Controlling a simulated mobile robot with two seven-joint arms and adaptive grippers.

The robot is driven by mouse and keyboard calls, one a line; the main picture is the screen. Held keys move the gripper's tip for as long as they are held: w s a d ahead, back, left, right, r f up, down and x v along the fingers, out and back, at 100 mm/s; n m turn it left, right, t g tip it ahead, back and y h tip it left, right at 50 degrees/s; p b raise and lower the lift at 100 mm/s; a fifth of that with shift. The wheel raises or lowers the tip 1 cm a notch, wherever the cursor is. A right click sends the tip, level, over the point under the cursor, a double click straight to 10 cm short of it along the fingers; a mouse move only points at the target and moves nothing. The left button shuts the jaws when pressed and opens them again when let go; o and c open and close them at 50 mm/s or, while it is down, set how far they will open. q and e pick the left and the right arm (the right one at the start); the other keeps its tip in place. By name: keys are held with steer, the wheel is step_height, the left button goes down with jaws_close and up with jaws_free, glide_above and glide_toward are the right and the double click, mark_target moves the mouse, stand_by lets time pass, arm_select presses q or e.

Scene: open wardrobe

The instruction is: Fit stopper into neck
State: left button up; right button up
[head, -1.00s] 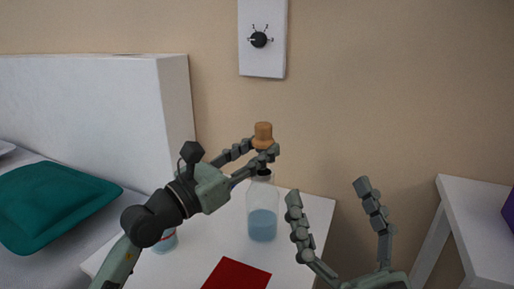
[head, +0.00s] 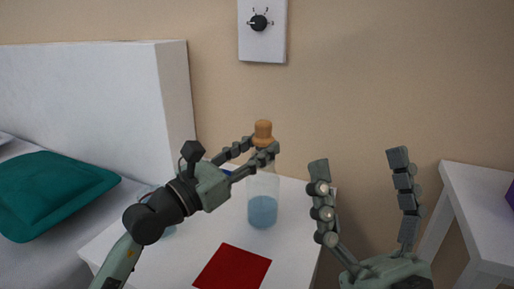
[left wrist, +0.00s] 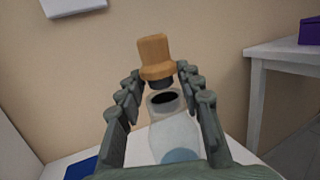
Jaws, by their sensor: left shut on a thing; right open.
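The stopper (head: 263,131) is orange-brown with a wide collar; the left wrist view shows its dark lower end and a slight tilt (left wrist: 154,56). My left gripper (head: 263,151) is shut on it, its fingertips around its lower part. The clear bottle (head: 263,189) with blue liquid stands upright on the white table. Fingers hide its neck in the head view. In the left wrist view the open dark neck (left wrist: 163,100) lies just below the stopper, apparently with a small gap. My right gripper (head: 358,165) is open and empty, right of the bottle.
A red square (head: 232,268) lies on the white table (head: 140,228) in front of the bottle. Another item there is mostly hidden by my left arm. A bed with a teal pillow (head: 52,192) is at left, a white side table (head: 485,205) at right. A dial panel (head: 262,30) hangs on the wall.

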arm_select(q)
steer(key=shift+p, duration=0.7)
stand_by(1.2)
steer(key=shift+f+b, duration=0.65)
steer(key=shift+f, duration=0.2)
stand_by(0.3)
steer(key=shift+r+p, duration=0.2)
steer(key=shift+p, duration=0.3)
steer(key=shift+r+p, duration=0.15)
steer(key=shift+p, duration=0.15)
stand_by(0.8)
steer(key=shift+p, duration=0.4)
stand_by(0.5)
steer(key=shift+f+b, duration=0.3)
steer(key=shift+f, duration=0.05)
stand_by(0.4)
steer(key=shift+r+p, duration=0.2)
steer(key=shift+p, duration=0.35)
